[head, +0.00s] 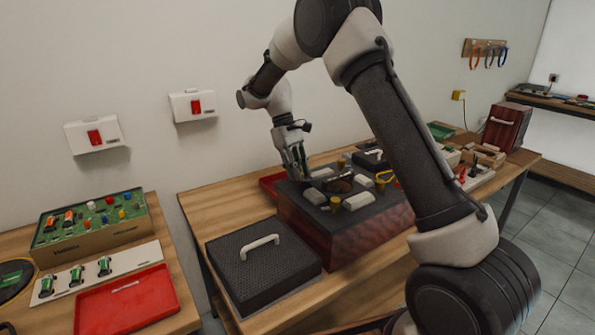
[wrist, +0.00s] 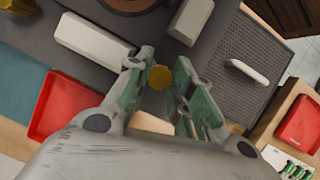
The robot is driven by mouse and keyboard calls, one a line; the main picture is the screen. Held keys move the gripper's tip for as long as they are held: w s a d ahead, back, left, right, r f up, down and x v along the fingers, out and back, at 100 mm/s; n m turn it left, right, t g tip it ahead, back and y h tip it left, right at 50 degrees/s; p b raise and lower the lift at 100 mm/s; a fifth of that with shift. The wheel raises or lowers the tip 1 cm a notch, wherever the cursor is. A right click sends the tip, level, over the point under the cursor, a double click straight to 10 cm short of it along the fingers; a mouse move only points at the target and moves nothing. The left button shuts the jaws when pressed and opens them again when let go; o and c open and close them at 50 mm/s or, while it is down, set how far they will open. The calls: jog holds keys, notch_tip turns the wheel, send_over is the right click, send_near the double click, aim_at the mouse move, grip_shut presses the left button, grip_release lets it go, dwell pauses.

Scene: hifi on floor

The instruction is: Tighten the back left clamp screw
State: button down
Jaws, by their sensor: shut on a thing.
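A box with a dark top (head: 290,193) and reddish wooden sides stands on the workbench. Its top carries pale blocks around a round opening (head: 339,186) and brass-yellow clamp screws, one at the front (head: 335,203) and one at the back (head: 341,164). My gripper (head: 300,177) points down at the back left corner of the top. In the wrist view, my gripper's green-padded fingers (wrist: 160,84) are shut on the round yellow head of the back left clamp screw (wrist: 160,77). That screw is hidden by the fingers in the head view.
A dark perforated lid with a pale handle (head: 262,247) lies left of the box; it also shows in the wrist view (wrist: 222,58). A red tray (head: 268,184) lies behind the box. Another red tray (head: 128,300) and a green board (head: 90,222) are on the left table.

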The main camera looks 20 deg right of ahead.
jog(key=shift+m+y, duration=0.5)
jog(key=shift+m, duration=0.8)
jog(key=c, duration=1.3)
grip_release()
jog(key=shift+o, duration=0.2)
jog(key=v, duration=1.2)
jog(key=shift+w, duration=0.2)
